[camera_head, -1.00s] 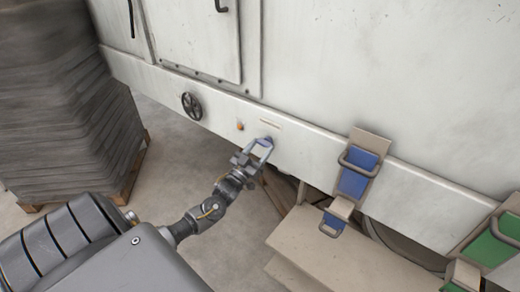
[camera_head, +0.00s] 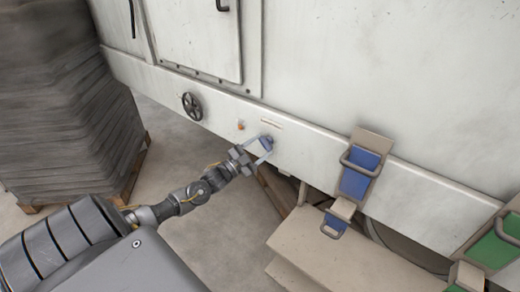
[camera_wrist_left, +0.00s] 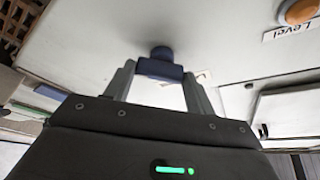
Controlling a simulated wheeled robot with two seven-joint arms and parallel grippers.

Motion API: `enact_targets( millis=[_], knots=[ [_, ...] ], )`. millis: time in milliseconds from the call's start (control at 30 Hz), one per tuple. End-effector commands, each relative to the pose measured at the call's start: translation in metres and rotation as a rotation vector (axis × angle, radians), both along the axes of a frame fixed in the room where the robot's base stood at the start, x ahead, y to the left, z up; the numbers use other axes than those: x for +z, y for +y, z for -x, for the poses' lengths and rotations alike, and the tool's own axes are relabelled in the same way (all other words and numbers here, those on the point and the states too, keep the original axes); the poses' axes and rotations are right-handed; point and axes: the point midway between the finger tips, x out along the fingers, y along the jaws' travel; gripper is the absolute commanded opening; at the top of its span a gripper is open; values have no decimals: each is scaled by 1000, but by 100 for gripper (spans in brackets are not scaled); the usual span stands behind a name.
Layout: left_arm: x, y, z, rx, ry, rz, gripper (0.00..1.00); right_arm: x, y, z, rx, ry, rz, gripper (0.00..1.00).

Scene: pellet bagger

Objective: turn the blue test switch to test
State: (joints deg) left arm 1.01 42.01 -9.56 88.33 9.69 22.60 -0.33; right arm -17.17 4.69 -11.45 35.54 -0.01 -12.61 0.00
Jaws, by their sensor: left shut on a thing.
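The blue test switch (camera_head: 266,142) sits on the lower front band of the white machine, below a small label strip. My left gripper (camera_head: 262,146) reaches it from the lower left, with its fingers on either side of the switch. In the left wrist view the blue switch handle (camera_wrist_left: 160,69) lies between the two grey fingertips, and the gripper (camera_wrist_left: 160,75) is shut on it. The switch's round base shows behind the handle, against the white panel. The switch's position marks cannot be read. My right gripper is not in view.
An orange lamp or button (camera_head: 241,125) is just left of the switch; in the left wrist view it (camera_wrist_left: 298,12) has a "Level" label. A black handwheel (camera_head: 192,106) is further left. Stacked grey sacks (camera_head: 65,100) are at far left.

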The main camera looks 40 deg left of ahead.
Motion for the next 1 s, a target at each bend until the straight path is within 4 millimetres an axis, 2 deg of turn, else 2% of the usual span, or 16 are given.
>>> enact_targets(
  millis=[433,1000],
  knots=[
    [1,1,0,-1,8,-264,32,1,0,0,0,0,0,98],
    [1,1,0,0,9,-321,32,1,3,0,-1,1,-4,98]
  ],
)
